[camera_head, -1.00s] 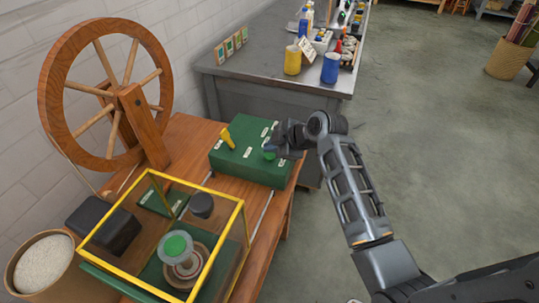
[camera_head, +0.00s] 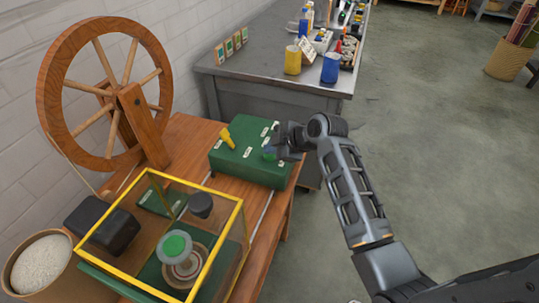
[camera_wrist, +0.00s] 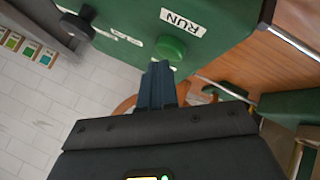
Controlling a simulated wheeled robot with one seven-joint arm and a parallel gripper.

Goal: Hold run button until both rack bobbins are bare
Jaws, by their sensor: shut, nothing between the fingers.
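The green run button (camera_wrist: 171,47) sits beside a white RUN label (camera_wrist: 183,22) on the green control box (camera_head: 240,165). My gripper (camera_wrist: 158,68) is shut and empty, with its fingertips right at the button in the wrist view. I cannot tell whether they touch or press it. In the head view my gripper (camera_head: 276,154) is at the box's right end and partly covers the button. Inside the yellow-framed clear guard (camera_head: 222,196) stand a green-topped spool (camera_head: 174,246) and a dark cylinder (camera_head: 201,205). I cannot tell which things are the rack bobbins or how much yarn they carry.
A basket (camera_head: 40,265) is at lower left. A grey table (camera_head: 236,70) with cups stands behind.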

